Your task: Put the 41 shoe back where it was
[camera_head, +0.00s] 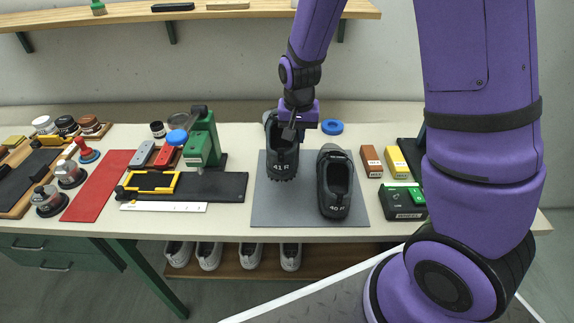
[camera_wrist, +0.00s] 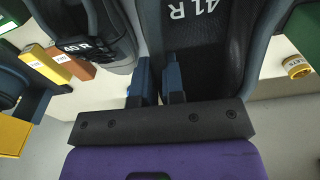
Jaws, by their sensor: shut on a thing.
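The black 41 R shoe (camera_head: 283,160) is held by my gripper (camera_head: 292,124), which is shut on its upper rear part. In the wrist view the 41 R shoe (camera_wrist: 205,45) is at the fingers (camera_wrist: 158,80). A black 40 R shoe (camera_head: 335,190) lies on the mat to the right; it also shows in the wrist view (camera_wrist: 95,40).
A green stamping press (camera_head: 201,142) stands left of the mat. A blue tape roll (camera_head: 332,127) lies behind it. Brown (camera_head: 371,161) and yellow (camera_head: 397,162) boxes and a green device (camera_head: 403,200) are on the right. The mat's front left is bare.

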